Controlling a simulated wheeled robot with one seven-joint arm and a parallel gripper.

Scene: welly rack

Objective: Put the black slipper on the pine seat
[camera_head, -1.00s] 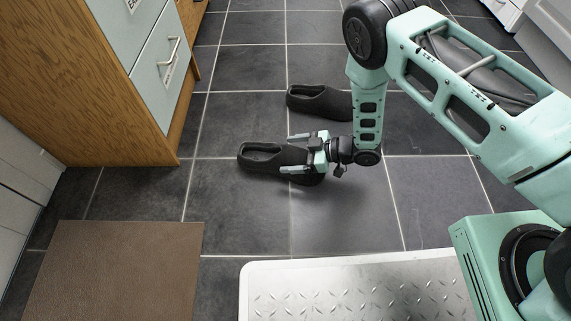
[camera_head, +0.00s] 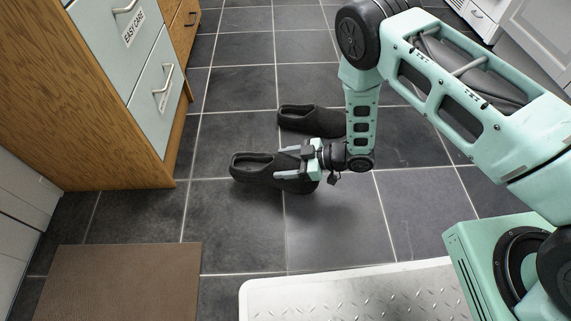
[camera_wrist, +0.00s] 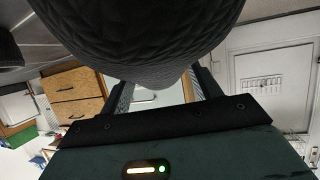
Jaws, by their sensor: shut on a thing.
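A black slipper (camera_head: 262,167) is held by my gripper (camera_head: 287,163) in the head view. My gripper is shut on it across its middle, with the slipper's opening to the left. In the wrist view the slipper's dark quilted surface (camera_wrist: 140,30) fills the top, between the fingers. A second black slipper (camera_head: 308,119) lies on the floor just beyond it, partly behind my wrist. I cannot tell exactly how high the held slipper is above the tiles. The pine seat is not seen for certain in any view.
A wooden cabinet with pale drawers (camera_head: 152,92) stands at the left. A brown mat (camera_head: 115,285) lies at the lower left. My metal tread-plate base is at the bottom. White units (camera_head: 530,40) stand at the upper right. Dark tiles between are clear.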

